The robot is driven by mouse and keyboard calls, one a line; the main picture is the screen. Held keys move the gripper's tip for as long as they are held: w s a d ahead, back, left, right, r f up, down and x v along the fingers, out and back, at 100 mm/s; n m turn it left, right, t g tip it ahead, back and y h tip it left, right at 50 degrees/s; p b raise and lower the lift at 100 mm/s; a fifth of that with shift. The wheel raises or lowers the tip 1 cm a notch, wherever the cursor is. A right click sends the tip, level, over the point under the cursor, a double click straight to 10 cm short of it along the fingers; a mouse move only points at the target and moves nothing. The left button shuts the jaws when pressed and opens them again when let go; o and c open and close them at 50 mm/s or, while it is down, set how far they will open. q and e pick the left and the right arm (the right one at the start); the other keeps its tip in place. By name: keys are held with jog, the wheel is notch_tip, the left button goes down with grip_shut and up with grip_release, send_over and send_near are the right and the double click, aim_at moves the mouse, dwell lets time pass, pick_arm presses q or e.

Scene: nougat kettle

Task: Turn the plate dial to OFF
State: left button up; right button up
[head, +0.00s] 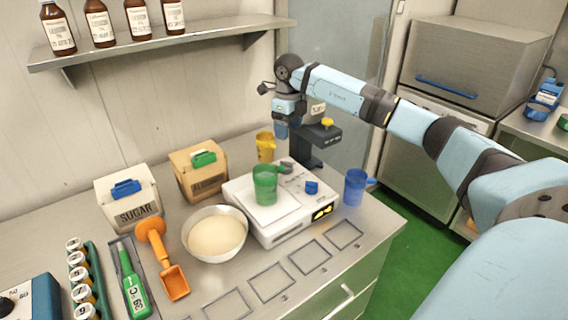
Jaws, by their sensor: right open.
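The white hot plate (275,222) stands on the bench with a green beaker (265,186) on its top. A blue dial (312,187) sits on the plate's right part, and a dark grey knob (287,168) sits farther back. The dial's pointer and any OFF mark are too small to read. My right gripper (281,131) is open, above and behind the plate, in front of a black stand device. It is apart from the dial, and its fingertips are small and partly hard to make out. My left gripper is not in view.
The black stand device (321,133) with a yellow knob rises behind the plate. A blue cup (355,187) stands right of it, a yellow cup (265,146) behind. A bowl (215,233) and an orange scoop (163,262) lie left. The front bench has empty outlined squares.

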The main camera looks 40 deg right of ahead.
notch_tip(320, 180, down, 12)
jog(key=shift+f+p, duration=0.2)
jog(key=shift+p, duration=0.25)
jog(key=c, duration=0.9)
